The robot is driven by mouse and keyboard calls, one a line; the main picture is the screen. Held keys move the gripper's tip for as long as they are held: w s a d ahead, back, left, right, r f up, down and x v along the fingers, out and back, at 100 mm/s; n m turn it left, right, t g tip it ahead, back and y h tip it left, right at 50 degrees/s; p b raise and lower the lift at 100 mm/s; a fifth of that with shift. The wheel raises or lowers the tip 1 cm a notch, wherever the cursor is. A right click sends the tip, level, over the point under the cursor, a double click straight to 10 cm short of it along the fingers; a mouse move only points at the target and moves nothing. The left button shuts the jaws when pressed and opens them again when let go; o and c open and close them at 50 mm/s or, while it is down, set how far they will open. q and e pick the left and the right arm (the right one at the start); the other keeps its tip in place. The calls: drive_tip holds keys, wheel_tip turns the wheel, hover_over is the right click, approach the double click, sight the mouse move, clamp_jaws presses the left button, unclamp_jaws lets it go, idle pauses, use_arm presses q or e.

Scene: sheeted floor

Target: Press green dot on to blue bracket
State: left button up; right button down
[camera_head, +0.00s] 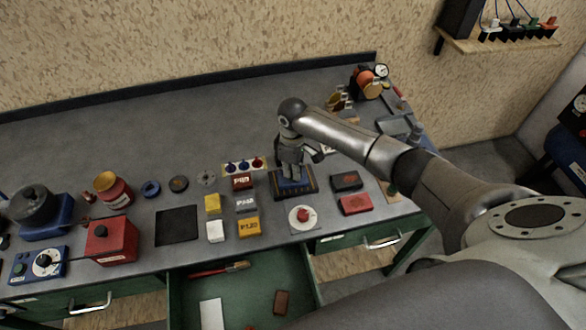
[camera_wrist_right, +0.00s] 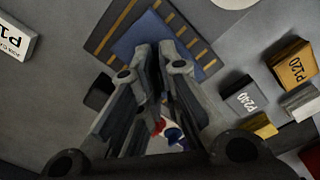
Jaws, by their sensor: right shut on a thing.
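The blue bracket (camera_head: 294,187) lies on a dark board with yellow marks, right of the table's middle. In the right wrist view the blue bracket (camera_wrist_right: 150,38) shows just beyond the fingertips. My right gripper (camera_head: 291,180) points down over it, with its fingertips at or just above the blue; I cannot tell if they touch. In the wrist view the right gripper's fingers (camera_wrist_right: 160,62) are close together. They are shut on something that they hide. I cannot make out a green dot in either view. My left gripper is not in view.
A pale card (camera_head: 262,161) with blue and red pieces is left of the arm. Labelled blocks, such as the orange P120 (camera_head: 249,227), stand in front of it. A white disc with a red piece (camera_head: 303,216) is near the front edge. An open green drawer (camera_head: 262,262) juts out below.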

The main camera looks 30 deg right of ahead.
drive_tip(key=shift+f, duration=0.45)
idle(0.4)
drive_tip(key=c, duration=1.5)
unclamp_jaws()
drive_tip(key=shift+c, duration=0.2)
wheel_tip(320, 180, up, 12)
